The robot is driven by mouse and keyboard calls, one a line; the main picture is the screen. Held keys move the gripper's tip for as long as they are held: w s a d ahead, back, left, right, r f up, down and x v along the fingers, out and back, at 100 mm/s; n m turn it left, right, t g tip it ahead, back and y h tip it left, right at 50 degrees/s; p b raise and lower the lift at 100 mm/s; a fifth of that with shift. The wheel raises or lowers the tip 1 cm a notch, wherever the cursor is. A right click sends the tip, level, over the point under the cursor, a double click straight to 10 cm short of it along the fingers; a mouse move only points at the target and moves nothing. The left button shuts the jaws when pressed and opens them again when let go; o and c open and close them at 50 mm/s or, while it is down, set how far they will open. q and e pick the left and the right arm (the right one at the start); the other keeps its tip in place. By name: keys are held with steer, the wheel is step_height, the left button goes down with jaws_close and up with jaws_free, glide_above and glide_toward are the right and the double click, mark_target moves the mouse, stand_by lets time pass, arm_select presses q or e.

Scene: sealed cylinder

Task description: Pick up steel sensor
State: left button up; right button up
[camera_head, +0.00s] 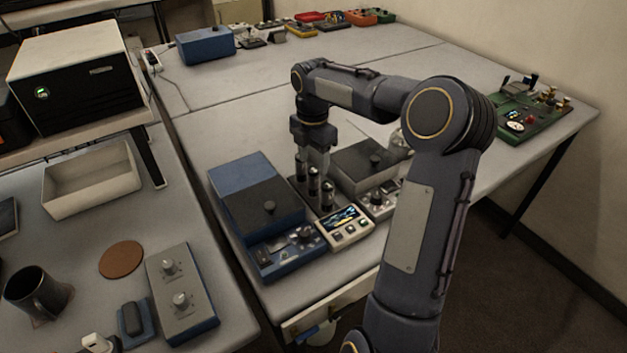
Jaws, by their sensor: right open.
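Several small upright steel cylinders with dark bands, which look like the steel sensors, stand in a row in a dark holder (297,190) on the table. The nearest one (327,196) is just behind the display unit. My right gripper (318,168) points down over this row, its fingers open around or right beside the cylinders. I cannot tell which cylinder is between the fingers or whether they touch it. My left gripper is not in view.
A blue instrument box (262,205) stands left of the holder, a grey one (365,165) right, and a small display unit (345,226) in front. A green board (520,115) lies at the far right. The table behind is mostly clear.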

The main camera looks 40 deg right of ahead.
mark_target(313, 183)
step_height(313, 183, down, 9)
steer(key=shift+r, duration=0.1)
steer(key=c, duration=1.1)
